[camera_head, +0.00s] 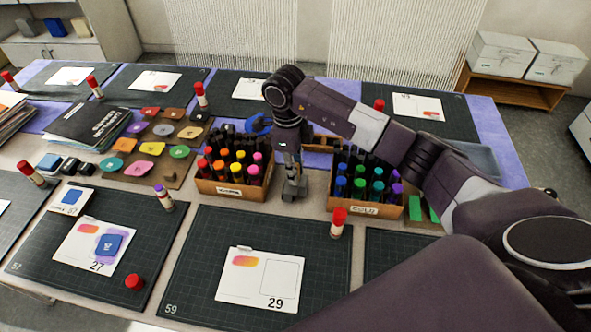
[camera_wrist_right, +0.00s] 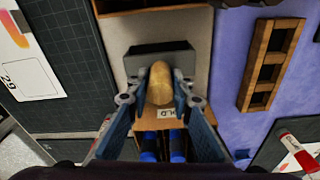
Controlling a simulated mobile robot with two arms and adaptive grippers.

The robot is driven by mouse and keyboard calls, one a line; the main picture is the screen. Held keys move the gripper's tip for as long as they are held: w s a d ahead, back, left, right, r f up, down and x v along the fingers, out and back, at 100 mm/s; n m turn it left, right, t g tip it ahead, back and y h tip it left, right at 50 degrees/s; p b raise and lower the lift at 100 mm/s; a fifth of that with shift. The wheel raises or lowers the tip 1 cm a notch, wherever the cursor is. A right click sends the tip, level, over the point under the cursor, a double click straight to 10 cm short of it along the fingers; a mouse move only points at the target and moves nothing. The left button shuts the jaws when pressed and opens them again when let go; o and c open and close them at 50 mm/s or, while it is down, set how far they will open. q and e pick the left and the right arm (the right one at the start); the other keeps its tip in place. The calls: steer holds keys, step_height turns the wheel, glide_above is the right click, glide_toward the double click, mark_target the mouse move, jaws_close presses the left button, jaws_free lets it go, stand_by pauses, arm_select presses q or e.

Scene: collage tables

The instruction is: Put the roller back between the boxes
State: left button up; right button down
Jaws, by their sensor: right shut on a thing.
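The roller has a rounded tan handle (camera_wrist_right: 160,84) and a dark grey head (camera_wrist_right: 158,58), seen in the right wrist view. My right gripper (camera_wrist_right: 160,92) is shut on the handle, one finger on each side. In the head view the gripper (camera_head: 291,168) points down in the gap between the two boxes, with the grey head (camera_head: 294,192) below it. I cannot tell whether the head touches the table. The warm-coloured box (camera_head: 230,190) of bottles stands left of it, the cold-coloured box (camera_head: 365,211) right. My left gripper is out of view.
A red-capped bottle (camera_head: 338,222) stands in front of the right box. A mat with card 29 (camera_head: 262,278) lies in front of the gap. A wooden rack (camera_wrist_right: 272,65) lies behind the boxes. My right arm covers the table's right side.

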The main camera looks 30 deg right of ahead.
steer(key=shift+s+f+b, duration=0.2)
steer(key=shift+f+b, duration=0.25)
steer(key=shift+f, duration=0.15)
steer(key=c, duration=1.7)
jaws_free()
steer(key=shift+f, duration=0.1)
steer(key=shift+w, duration=0.1)
steer(key=shift+r+p, duration=0.65)
steer(key=shift+r, duration=0.05)
steer(key=r, duration=0.3)
steer(key=r+b, duration=0.1)
steer(key=r, duration=0.3)
steer(key=w+r+b, duration=0.1)
steer(key=r, duration=0.3)
steer(key=shift+a, duration=0.3)
steer(key=shift+r, duration=0.55)
steer(key=shift+s+a+f, duration=0.1)
